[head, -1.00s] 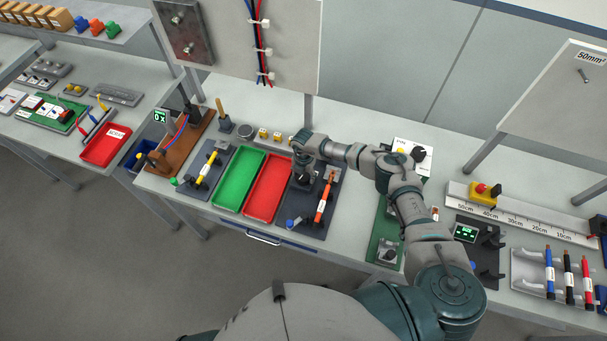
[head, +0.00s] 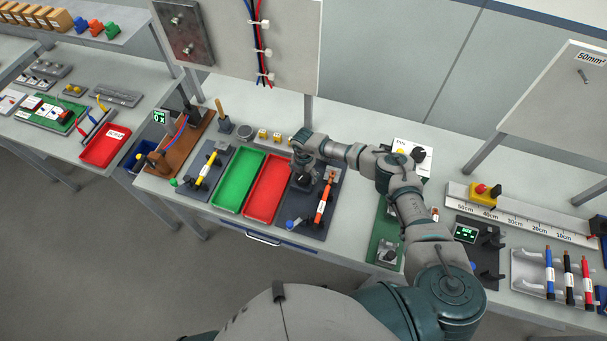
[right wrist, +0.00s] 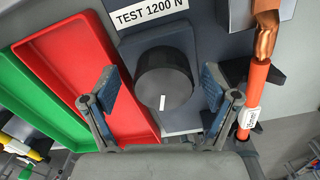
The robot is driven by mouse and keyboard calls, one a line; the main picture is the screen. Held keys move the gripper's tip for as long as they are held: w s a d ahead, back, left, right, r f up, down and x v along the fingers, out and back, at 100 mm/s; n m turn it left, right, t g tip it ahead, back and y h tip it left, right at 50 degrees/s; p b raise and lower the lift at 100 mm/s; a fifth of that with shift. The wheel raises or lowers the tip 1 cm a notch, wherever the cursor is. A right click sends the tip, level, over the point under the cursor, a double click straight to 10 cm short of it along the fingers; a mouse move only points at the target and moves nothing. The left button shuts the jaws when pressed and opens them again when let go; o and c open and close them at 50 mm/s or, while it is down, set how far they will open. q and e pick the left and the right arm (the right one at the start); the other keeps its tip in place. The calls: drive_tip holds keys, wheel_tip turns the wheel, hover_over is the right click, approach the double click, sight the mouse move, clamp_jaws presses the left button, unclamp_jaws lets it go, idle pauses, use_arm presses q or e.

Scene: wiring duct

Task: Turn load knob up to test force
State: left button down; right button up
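The load knob (right wrist: 163,78) is a round dark knob with a white pointer mark, on a dark grey tester (right wrist: 190,40) labelled "TEST 1200 N". In the right wrist view its mark points toward the bottom of the picture, slightly left. My right gripper (right wrist: 156,93) is open, with one finger on either side of the knob and visible gaps between the pads and the knob. In the head view my right gripper (head: 303,170) is over the tester and mostly hides the knob. My left gripper is not in view.
A red tray (head: 266,188) and a green tray (head: 239,180) lie left of the tester. A panel with cables (head: 290,50) rises behind.

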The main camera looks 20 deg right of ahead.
sight(304, 173)
drive_tip(key=shift+r, duration=0.1)
wheel_tip(304, 173, up, 12)
drive_tip(key=shift+f, duration=0.2)
idle(0.3)
